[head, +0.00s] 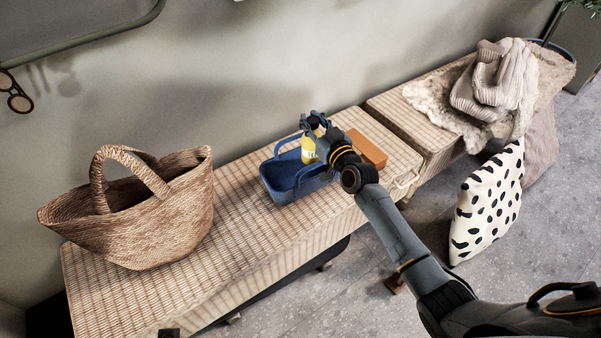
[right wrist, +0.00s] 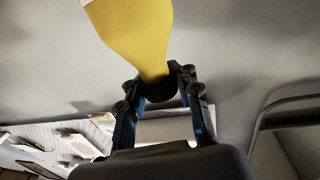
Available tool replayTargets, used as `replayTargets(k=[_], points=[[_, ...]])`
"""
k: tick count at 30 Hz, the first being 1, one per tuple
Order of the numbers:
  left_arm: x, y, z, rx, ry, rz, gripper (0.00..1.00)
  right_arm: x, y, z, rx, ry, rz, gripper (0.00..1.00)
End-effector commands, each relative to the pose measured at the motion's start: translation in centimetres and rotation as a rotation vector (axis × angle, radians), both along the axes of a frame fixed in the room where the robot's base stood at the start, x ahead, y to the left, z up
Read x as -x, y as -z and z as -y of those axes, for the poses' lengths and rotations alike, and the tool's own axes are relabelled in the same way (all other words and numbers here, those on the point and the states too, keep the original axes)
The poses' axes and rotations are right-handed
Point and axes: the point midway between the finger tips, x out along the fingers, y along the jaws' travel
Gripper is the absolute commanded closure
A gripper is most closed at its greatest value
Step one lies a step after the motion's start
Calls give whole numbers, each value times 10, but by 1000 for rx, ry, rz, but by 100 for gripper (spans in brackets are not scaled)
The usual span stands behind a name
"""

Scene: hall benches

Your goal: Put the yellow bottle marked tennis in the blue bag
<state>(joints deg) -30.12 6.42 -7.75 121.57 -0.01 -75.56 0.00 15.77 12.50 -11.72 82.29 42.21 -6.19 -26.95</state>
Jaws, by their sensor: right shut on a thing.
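The yellow bottle (head: 309,151) shows in the head view just below my right gripper (head: 317,124). That gripper is shut on the bottle's narrow end. In the right wrist view the bottle (right wrist: 138,32) widens away from the fingers (right wrist: 160,88); no marking is readable on it. The blue bag (head: 281,190) stands open on the bench, its handle raised. The bottle appears over the bag's right back part; I cannot tell its exact height above the rim. My right forearm hides part of the bag's right side. My left gripper is not in view.
A large woven basket (head: 150,225) stands left on the bench (head: 250,245). An orange-brown box (head: 367,148) lies right of the bag. A second bench holds a fluffy throw (head: 440,105) and grey knitted cloth (head: 500,75). A spotted cushion (head: 487,205) leans there. Bench between basket and bag is clear.

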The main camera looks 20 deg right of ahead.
Motion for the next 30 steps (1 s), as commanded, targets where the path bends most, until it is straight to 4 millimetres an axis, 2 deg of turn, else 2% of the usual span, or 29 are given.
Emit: replayTargets(k=[3, 4, 7, 8, 17, 20, 23, 30], points=[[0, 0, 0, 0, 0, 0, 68, 0, -1, 0, 0, 0, 2, 100], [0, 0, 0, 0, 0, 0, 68, 0, -1, 0, 0, 0, 2, 65], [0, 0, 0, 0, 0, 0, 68, 0, -1, 0, 0, 0, 2, 45], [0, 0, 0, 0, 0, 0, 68, 0, -1, 0, 0, 0, 1, 41], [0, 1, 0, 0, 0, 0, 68, 1, 1, 0, 0, 0, -1, 41], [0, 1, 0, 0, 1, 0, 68, 7, 1, 2, 0, 0, -1, 41], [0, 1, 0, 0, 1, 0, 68, 20, 1, 4, 0, -1, -1, 41], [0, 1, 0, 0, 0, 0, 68, 71, 1, 16, 1, 0, -2, 41]])
